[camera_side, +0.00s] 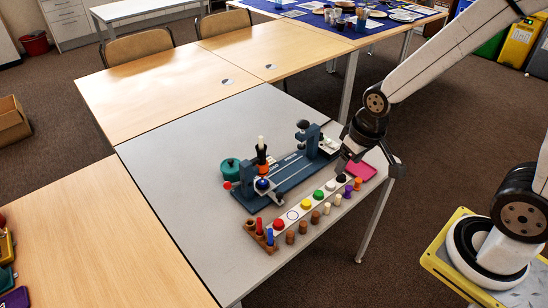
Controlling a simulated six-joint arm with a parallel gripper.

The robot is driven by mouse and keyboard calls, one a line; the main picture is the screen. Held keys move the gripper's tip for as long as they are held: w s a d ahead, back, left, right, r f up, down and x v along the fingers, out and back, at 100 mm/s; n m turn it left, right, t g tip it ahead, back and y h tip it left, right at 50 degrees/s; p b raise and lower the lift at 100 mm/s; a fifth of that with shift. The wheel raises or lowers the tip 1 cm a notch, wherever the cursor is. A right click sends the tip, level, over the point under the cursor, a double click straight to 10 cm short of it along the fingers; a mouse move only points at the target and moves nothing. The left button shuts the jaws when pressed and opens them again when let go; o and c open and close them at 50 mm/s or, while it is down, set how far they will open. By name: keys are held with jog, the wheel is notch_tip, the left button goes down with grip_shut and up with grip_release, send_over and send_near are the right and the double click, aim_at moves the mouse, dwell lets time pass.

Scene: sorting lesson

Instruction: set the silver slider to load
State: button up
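A dark blue device (290,174) with a long base and uprights at both ends stands on the grey table. A small silver-white part (327,146) shows at its right end; I cannot tell for sure whether it is the silver slider, and no load mark is readable. My gripper (352,163) is low over the right end of the device, just right of this part. It is dark and small in view, and its fingers partly blend with the wrist. I cannot tell whether it touches anything or is open.
A wooden rack (325,205) with coloured knobs and pegs lies along the device's front. A pink tray (361,171) is under and right of my gripper. A teal pot (231,168) stands left of the device. The grey table's left part is clear.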

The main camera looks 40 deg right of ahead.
jog(key=w+a+f+m+g, duration=0.1)
jog(key=w+f+m, duration=0.4)
jog(key=w, duration=0.6)
jog(key=m+g, duration=0.1)
jog(key=m, duration=0.2)
send_over(280, 194)
notch_tip(280, 194, down, 11)
jog(key=shift+r, duration=0.1)
jog(key=shift+f, duration=0.25)
jog(key=shift+f, duration=3.8)
grip_shut()
